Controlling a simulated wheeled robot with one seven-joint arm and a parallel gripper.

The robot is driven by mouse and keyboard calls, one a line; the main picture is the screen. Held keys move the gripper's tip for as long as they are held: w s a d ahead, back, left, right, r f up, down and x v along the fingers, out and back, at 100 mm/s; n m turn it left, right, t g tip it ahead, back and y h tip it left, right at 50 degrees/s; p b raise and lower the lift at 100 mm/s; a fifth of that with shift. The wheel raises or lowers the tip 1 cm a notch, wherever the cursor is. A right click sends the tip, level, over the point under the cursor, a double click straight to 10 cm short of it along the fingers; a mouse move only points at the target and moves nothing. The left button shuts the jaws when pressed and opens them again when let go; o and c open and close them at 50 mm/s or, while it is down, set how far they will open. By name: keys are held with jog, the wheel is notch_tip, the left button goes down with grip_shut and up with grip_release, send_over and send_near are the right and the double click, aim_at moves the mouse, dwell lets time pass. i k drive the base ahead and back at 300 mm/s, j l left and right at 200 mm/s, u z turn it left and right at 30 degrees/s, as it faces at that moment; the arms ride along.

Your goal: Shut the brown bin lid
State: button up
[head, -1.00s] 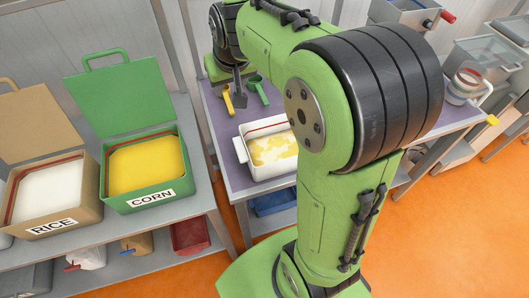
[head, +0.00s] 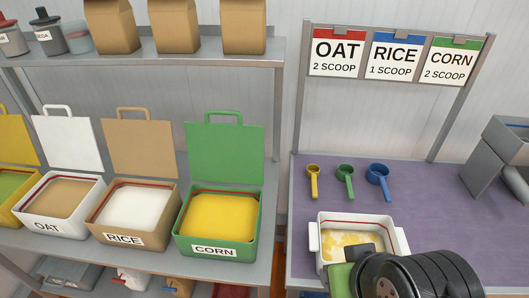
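The brown bin (head: 130,233), labelled RICE, stands on the left counter, filled with white grain with a red line around the inside. Its brown lid (head: 136,147), with a loop handle on top, stands upright at the back of the bin, so the bin is open. Part of my arm shows at the lower right, in front of the white tub. My gripper's fingers are not visible in the head view, so their state cannot be seen.
The green CORN bin (head: 218,232) is right of the brown bin, and the white OAT bin (head: 62,215) is left; both lids stand open. A shelf (head: 200,50) with paper bags hangs above. A white tub (head: 313,240) and several scoops are on the purple table (head: 440,215).

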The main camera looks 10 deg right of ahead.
aim_at(147, 148)
jog(key=k+j, duration=0.15)
jog(key=j, duration=0.2)
jog(key=k+j+u, duration=0.1)
jog(key=j, duration=0.25)
jog(key=k+j, duration=0.2)
jog(key=j, duration=0.15)
jog(key=i+j, duration=0.1)
jog(key=j, duration=0.4)
jog(key=i+j+u, duration=0.15)
jog(key=j, duration=0.8)
jog(key=i+j+u, duration=0.1)
jog(key=i, duration=0.3)
jog(key=i+j+u, duration=0.15)
jog(key=i, duration=0.25)
